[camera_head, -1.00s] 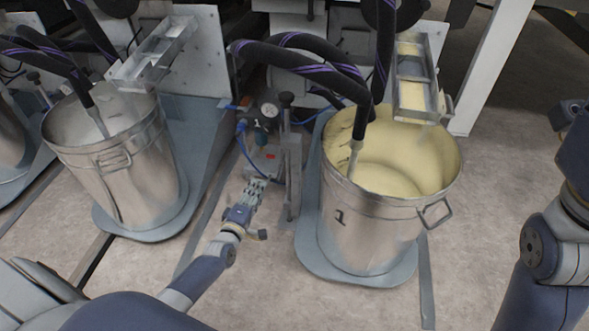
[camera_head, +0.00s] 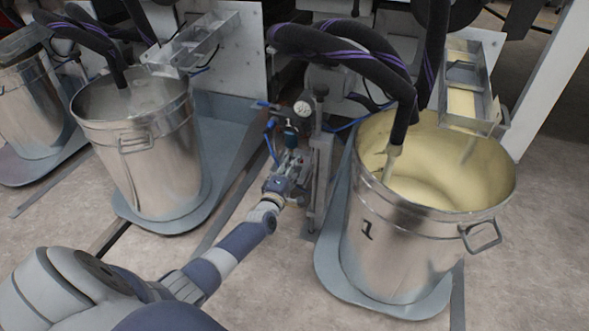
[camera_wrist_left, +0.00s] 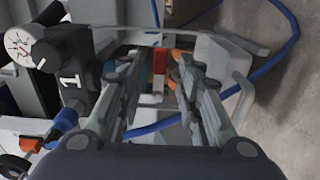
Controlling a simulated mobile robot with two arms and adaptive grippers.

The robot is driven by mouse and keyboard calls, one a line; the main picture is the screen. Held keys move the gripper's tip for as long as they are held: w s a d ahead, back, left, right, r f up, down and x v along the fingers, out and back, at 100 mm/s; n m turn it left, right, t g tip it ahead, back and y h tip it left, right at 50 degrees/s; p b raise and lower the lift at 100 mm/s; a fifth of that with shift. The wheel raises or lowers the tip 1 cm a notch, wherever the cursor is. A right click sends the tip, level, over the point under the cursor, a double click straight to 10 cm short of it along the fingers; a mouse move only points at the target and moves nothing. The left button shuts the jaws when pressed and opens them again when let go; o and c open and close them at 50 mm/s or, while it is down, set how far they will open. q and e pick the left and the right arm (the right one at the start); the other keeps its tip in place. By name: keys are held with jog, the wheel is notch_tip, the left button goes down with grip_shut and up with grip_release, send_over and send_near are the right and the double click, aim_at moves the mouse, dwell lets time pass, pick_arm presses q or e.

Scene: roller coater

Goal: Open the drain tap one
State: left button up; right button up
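My left gripper (camera_head: 292,162) reaches in to the small pump unit between two metal drums, just below its pressure gauge (camera_head: 303,108). In the left wrist view the two fingers (camera_wrist_left: 157,62) are apart, with no object clearly gripped. Small red and orange parts (camera_wrist_left: 159,62) show between and beyond the fingertips; I cannot tell which one is the drain tap. A dark body marked "1" (camera_wrist_left: 72,78) and the gauge (camera_wrist_left: 18,42) stand left of the fingers. The tap is not distinguishable in the head view, where the gripper covers part of the unit. My right gripper is out of view.
The drum marked 1 (camera_head: 395,250), with cream liquid, stands right of the gripper. Another drum (camera_head: 155,165) stands at left. A metal post (camera_head: 322,170) is close to the gripper's right. Blue hoses (camera_wrist_left: 270,62) run around the unit. Floor in front is clear.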

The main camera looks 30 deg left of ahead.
pick_arm(q)
jog(key=shift+x, duration=0.85)
grip_shut()
jog(key=shift+f+m, duration=0.1)
jog(key=shift+m, duration=0.2)
jog(key=shift+s+a+f+m, duration=0.15)
jog(key=shift+a+f+m, duration=0.4)
jog(key=shift+m, duration=2.3)
jog(key=shift+s+a+f+m, duration=0.1)
jog(key=shift+a+f+m, duration=0.4)
jog(key=shift+m, duration=2.4)
jog(key=shift+s+a+f+m, duration=0.15)
jog(key=shift+a+f+m, duration=0.4)
jog(key=shift+m, duration=2.3)
